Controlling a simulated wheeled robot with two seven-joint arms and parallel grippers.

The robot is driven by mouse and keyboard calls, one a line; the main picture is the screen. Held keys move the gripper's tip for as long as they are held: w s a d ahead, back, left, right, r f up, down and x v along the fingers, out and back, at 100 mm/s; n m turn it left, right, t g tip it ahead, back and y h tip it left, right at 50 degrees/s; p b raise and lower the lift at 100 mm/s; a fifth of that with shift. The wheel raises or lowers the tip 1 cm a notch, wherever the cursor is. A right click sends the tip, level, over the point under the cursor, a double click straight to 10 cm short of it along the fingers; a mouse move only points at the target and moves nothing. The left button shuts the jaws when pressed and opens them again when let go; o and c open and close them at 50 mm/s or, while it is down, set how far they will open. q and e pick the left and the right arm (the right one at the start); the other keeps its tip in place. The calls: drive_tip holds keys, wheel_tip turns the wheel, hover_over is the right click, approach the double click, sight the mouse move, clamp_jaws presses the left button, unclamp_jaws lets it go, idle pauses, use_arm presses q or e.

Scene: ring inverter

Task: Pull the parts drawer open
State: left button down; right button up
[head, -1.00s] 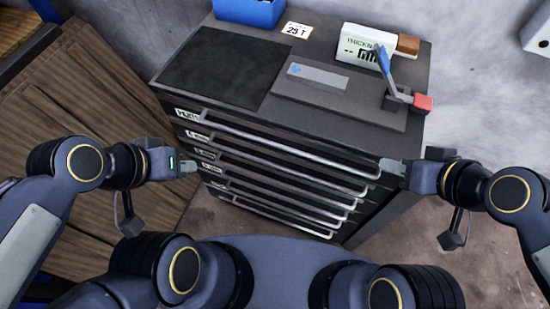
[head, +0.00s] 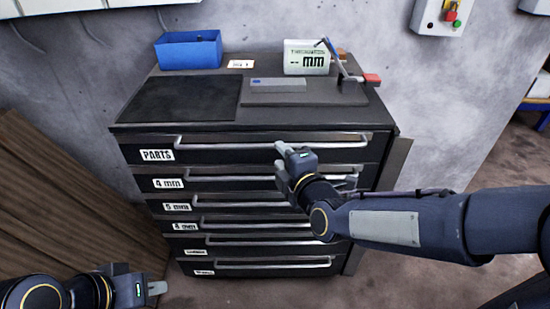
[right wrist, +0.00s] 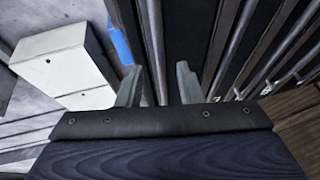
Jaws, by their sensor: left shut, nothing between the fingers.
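The parts drawer (head: 225,154) is the top drawer of a dark cabinet, labelled PARTS. It looks closed, its front in line with the drawers below. Its long silver handle (head: 225,146) runs across the front. My right gripper (head: 281,157) is at the handle, right of its middle. In the right wrist view, its fingers (right wrist: 158,88) are apart, with a silver bar (right wrist: 153,45) running between them. Whether either finger touches the bar is unclear. My left gripper (head: 157,288) is shut and empty at lower left, away from the cabinet.
Lower drawers with similar handles (head: 240,183) sit beneath. On the cabinet top (head: 190,97) are a blue bin (head: 188,50), a thickness display (head: 306,58) and a lever device with a red end (head: 371,79). Wood panelling (head: 60,200) stands at left. Floor before the cabinet is clear.

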sight(272, 147)
drive_tip(key=shift+x, duration=2.05)
clamp_jaws()
